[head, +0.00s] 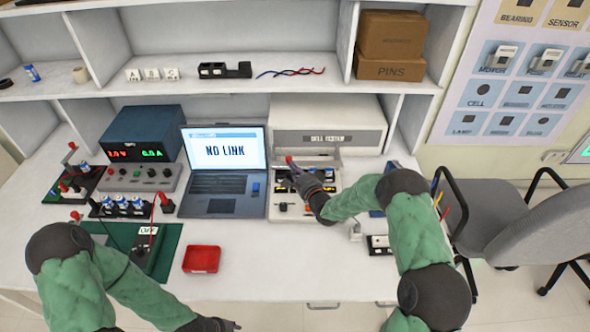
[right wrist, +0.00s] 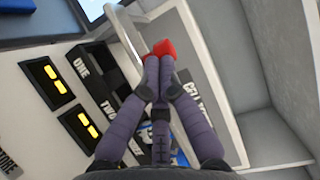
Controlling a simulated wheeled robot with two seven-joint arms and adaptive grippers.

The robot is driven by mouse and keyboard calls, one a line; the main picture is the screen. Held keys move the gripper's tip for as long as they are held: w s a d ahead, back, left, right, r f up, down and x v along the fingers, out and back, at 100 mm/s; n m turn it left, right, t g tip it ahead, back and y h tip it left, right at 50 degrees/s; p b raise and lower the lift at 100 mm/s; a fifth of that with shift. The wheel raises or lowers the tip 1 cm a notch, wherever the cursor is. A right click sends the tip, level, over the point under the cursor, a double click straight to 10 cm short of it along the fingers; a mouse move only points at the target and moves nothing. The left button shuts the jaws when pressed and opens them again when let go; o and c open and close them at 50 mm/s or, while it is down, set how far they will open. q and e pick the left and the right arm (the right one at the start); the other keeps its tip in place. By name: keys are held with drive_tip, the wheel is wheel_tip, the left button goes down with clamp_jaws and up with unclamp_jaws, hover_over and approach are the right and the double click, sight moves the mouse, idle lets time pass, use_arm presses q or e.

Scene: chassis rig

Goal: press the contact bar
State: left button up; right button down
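The contact bar (head: 318,152) is a pale bar with a red knob (head: 289,159) at its left end, above the front of the cell tester (head: 340,122). In the right wrist view the bar (right wrist: 127,42) stands tilted beside my fingers, and the red knob (right wrist: 165,47) is at the fingertips. My right gripper (head: 293,167) has its fingers drawn together in a point at the knob; they seem to touch it rather than wrap it. In the right wrist view the fingers (right wrist: 155,62) hide part of the tester's slots. My left gripper (head: 228,325) is partly cut off at the bottom edge.
A laptop (head: 222,168) reading "NO LINK" stands left of the tester. A red tray (head: 201,259) lies in front on the white bench. A power supply (head: 142,138) and cell holders are at left. A grey chair (head: 530,222) is at right.

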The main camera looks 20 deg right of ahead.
drive_tip(key=w+b, duration=0.2)
drive_tip(key=w+d+b, duration=0.1)
drive_tip(key=w, duration=0.2)
drive_tip(key=shift+d+f+b, duration=0.2)
drive_tip(key=shift+b, duration=0.15)
drive_tip(key=shift+w+d+r+b, duration=0.1)
drive_tip(key=shift+w+d+b, duration=0.15)
drive_tip(key=shift+w, duration=0.4)
drive_tip(key=shift+r, duration=0.15)
